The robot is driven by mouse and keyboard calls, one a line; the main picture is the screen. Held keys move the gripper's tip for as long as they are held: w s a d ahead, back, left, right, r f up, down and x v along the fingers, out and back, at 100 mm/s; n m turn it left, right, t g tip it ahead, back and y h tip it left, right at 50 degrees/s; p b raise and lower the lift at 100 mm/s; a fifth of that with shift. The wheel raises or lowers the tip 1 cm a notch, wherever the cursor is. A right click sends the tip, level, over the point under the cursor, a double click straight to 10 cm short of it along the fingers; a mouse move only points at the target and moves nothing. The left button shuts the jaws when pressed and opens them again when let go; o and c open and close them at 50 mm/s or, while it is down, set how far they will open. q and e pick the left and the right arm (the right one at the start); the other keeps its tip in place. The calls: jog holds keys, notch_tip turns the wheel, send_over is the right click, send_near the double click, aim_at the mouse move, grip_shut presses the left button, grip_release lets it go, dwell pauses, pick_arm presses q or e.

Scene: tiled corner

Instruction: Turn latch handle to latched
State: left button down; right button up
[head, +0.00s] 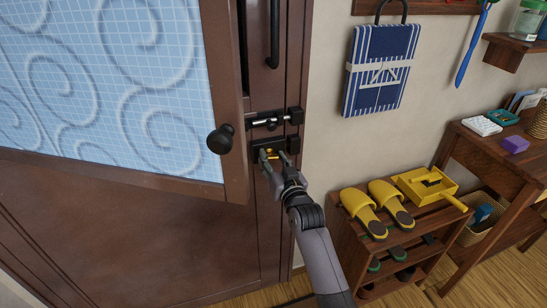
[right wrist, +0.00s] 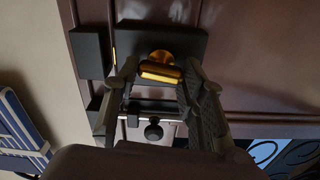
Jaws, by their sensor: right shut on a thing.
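The latch handle is a small gold turn piece (right wrist: 160,72) on a black plate (right wrist: 185,42) on the brown door frame. In the head view the gold handle (head: 270,154) shows just below a black slide bolt with a silver rod (head: 272,121). My right gripper (head: 274,158) reaches up to it from below, with one finger on each side. In the right wrist view, the fingers of my right gripper (right wrist: 161,74) close on the gold handle, which lies crosswise between the tips. My left gripper is not in view.
A blue-panelled door leaf (head: 120,90) with a black knob (head: 220,140) stands close left of the latch.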

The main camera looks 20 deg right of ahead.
jog(key=m+p, duration=0.2)
jog(key=m, duration=0.1)
jog(key=shift+d+m, duration=0.1)
jog(key=shift+m, duration=0.2)
jog(key=m+p, duration=0.1)
jog(key=m, duration=0.2)
jog(key=shift+m, duration=0.3)
jog(key=m+p, duration=0.1)
jog(key=m, duration=0.3)
jog(key=shift+d+f+m, duration=0.1)
jog(key=shift+m, duration=0.2)
jog(key=shift+f+m+p, duration=0.15)
jog(key=shift+m+p, duration=0.15)
jog(key=shift+m, duration=1.9)
jog(key=o, duration=1.2)
jog(key=shift+c, duration=0.2)
